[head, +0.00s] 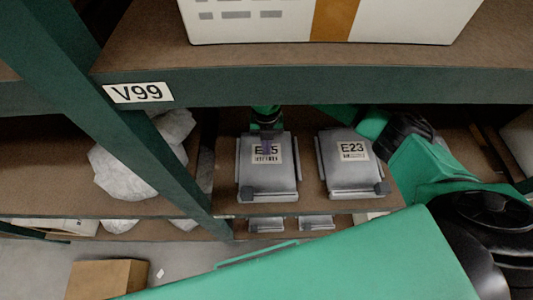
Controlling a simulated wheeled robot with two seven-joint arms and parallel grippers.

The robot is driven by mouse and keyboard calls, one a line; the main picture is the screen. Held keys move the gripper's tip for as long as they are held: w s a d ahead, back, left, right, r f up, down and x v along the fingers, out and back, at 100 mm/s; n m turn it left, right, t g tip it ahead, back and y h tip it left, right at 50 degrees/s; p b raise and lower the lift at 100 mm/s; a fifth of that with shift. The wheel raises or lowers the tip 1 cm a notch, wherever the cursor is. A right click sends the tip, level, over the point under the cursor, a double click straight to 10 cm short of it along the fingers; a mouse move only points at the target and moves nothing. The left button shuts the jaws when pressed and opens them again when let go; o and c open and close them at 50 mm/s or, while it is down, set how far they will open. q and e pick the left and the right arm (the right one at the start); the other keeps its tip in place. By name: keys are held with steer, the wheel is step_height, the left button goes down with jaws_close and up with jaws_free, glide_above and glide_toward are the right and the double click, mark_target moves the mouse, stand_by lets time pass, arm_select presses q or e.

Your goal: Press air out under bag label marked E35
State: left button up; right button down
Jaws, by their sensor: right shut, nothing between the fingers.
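A grey bag (268,184) lies on the shelf with a pale label (259,157) near its top end. The label's text reads E, a partly covered character, then 5, with a barcode below. My right gripper (267,147) reaches in from behind, over the bag. Its thin purplish fingers are shut and empty, in front of the label's middle. I cannot tell whether the tips touch the label. My left gripper is not in view.
A similar grey bag labelled E23 (351,184) lies just to the right. A green upright post stands left, with a V99 tag (138,93) on the shelf beam above. A white box (262,24) sits on the upper shelf; pale lumpy bags (128,170) lie left.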

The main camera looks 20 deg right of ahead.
step_height(320, 180, down, 4)
steer(key=b, duration=0.3)
steer(key=shift+s+r, duration=0.1)
steer(key=w, duration=0.2)
steer(key=b, duration=0.1)
steer(key=shift+w+d+r, duration=0.3)
steer(key=shift+w+r, duration=0.05)
steer(key=shift+w, duration=0.05)
steer(key=shift+w+d+r, duration=0.1)
steer(key=shift+w, duration=0.1)
steer(key=shift+r, duration=0.1)
step_height(320, 180, up, 14)
steer(key=w, duration=0.1)
steer(key=shift+w+d+r+b, duration=0.15)
steer(key=shift+r+b, duration=0.05)
steer(key=shift+b, duration=0.15)
